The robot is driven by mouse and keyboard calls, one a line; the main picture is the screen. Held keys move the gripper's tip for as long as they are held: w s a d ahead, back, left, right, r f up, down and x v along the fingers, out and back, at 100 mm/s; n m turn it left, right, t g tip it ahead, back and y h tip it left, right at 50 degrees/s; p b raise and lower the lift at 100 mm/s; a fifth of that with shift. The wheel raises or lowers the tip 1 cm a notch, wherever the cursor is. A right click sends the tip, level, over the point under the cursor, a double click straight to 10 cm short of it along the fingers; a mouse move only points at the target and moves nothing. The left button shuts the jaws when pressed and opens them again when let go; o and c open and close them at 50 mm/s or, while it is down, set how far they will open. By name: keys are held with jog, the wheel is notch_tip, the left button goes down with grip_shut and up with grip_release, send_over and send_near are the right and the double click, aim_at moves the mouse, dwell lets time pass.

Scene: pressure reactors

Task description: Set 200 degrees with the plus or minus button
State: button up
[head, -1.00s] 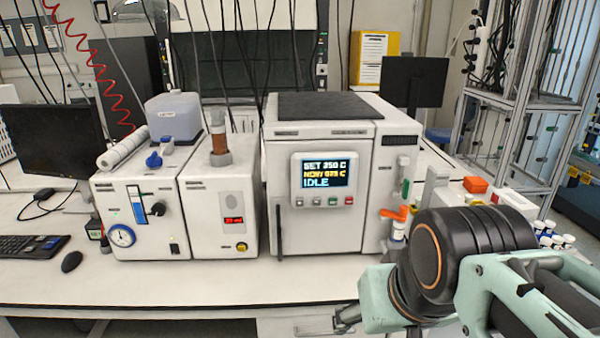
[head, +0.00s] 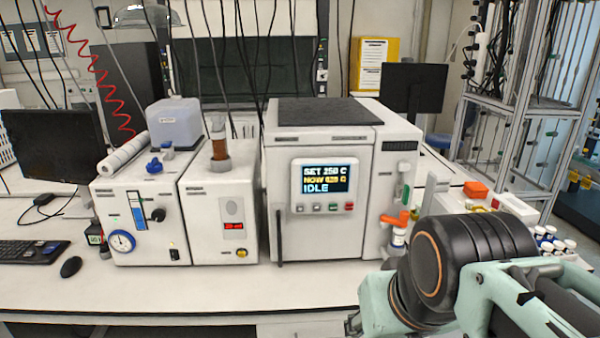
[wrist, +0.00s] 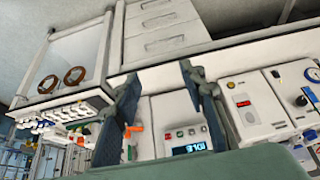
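The white reactor (head: 315,235) stands mid-bench with a dark display (head: 325,178). The display reads SET 250 C, a NOW line too blurred to read, and IDLE. Plus and minus marks are too small to read. The wrist view is roughly upside down; it shows the buttons (wrist: 186,133) and lit display (wrist: 193,148) between my fingers, beyond them. My gripper (wrist: 163,93) is open and empty, apart from the panel. In the head view the fingers are hidden.
Two white instrument units (head: 222,215) stand left of the reactor. Several small vials (head: 552,240) are at the right. The bench front strip (head: 200,285) is clear.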

grip_shut()
dwell(1.3)
